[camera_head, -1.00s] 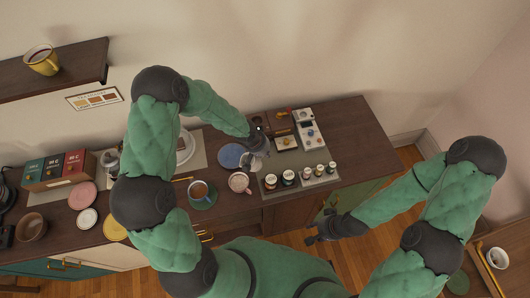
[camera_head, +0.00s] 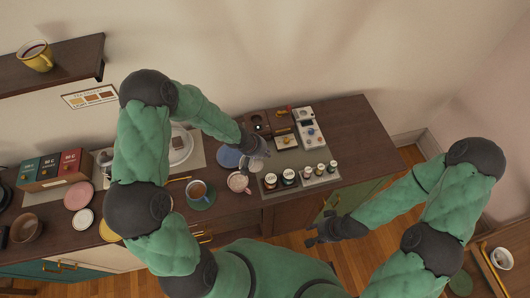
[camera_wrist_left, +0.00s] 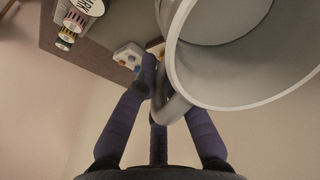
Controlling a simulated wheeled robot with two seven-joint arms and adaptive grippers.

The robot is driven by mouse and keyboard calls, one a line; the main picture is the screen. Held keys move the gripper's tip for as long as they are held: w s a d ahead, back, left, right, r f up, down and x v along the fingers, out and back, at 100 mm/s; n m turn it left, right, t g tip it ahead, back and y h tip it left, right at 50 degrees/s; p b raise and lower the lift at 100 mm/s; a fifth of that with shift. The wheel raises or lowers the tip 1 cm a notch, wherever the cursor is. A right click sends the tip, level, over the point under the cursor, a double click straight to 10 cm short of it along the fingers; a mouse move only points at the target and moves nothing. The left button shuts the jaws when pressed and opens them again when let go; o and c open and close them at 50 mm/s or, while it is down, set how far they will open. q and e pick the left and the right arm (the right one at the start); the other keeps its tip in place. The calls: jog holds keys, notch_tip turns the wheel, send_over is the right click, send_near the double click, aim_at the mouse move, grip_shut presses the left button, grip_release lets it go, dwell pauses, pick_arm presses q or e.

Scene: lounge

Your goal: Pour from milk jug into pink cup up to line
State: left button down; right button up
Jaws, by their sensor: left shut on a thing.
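My left gripper (camera_head: 262,149) is shut on the handle of the grey metal milk jug (camera_head: 254,164). In the left wrist view the jug (camera_wrist_left: 178,72) fills the upper right; its white rim and grey inner wall show, but no milk is visible. The gripper fingers (camera_wrist_left: 160,95) close around its handle. The pink cup (camera_head: 238,182) stands upright on the counter, just left of and nearer than the jug. The head view is too small to show its line or fill level. My right gripper (camera_head: 318,231) is empty, fingers spread, over the floor in front of the counter.
Several small jars (camera_head: 288,178) stand to the right on a mat. The counter's right end (camera_head: 358,130) is clear.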

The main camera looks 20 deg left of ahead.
pick_arm(q)
jog(key=shift+r+t+h+b, duration=0.4)
jog(key=shift+t+h+b, duration=0.1)
jog(key=shift+t, duration=0.1)
jog(key=shift+s+a+f+t+h+b, duration=0.15)
jog(key=shift+f+t+h+b, duration=0.3)
jog(key=shift+f+b, duration=1)
jog(key=shift+s+a+r+t+h, duration=0.1)
jog(key=shift+r+t+h, duration=0.15)
jog(key=shift+r, duration=0.35)
jog(key=shift+s+a+r+t+h, duration=0.1)
jog(key=shift+r+t, duration=0.2)
jog(key=shift+r, duration=0.25)
jog(key=shift+s+r, duration=0.1)
jog(key=shift+r, duration=0.1)
